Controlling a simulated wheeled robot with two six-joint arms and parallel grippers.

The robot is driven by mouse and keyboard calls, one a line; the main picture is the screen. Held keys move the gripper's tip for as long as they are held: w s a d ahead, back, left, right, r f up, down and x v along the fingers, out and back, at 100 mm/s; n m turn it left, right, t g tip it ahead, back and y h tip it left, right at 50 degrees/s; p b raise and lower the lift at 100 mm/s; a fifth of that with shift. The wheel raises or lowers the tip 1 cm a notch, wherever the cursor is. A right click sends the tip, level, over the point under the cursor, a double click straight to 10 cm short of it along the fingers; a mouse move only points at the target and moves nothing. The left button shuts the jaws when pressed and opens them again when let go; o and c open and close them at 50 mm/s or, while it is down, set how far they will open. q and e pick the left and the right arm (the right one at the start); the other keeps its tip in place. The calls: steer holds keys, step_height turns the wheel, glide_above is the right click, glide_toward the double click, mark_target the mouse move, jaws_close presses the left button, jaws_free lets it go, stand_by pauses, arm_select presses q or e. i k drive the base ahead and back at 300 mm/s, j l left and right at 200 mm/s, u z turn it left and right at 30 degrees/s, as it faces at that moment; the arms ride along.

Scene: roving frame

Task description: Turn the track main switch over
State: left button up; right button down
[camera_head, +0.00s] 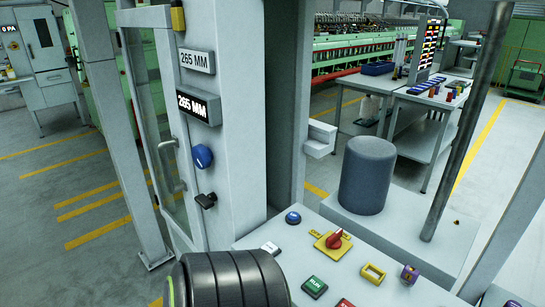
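A red rotary switch knob (336,238) sits on a yellow square plate (323,246) on the sloping grey control panel (395,290) at the lower middle. It looks like a main switch, but I can read no track label on it. The knob's handle points toward the upper right. Neither of my grippers is in view, and nothing touches the switch.
A blue button (293,217), a white button (270,248) and a green RUN button (314,287) surround the switch. A grey post (235,110) carries a blue knob (202,156). A dark grey cylinder (368,175) stands behind the panel. A black ribbed shape fills the lower left.

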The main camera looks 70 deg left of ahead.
mark_target(334, 242)
steer(key=u, duration=1.8)
steer(key=i+j+z, duration=0.15)
steer(key=j+z, duration=0.25)
steer(key=j, duration=0.25)
steer(key=i+j+z, duration=0.1)
steer(key=j+z, duration=0.35)
steer(key=j, duration=0.2)
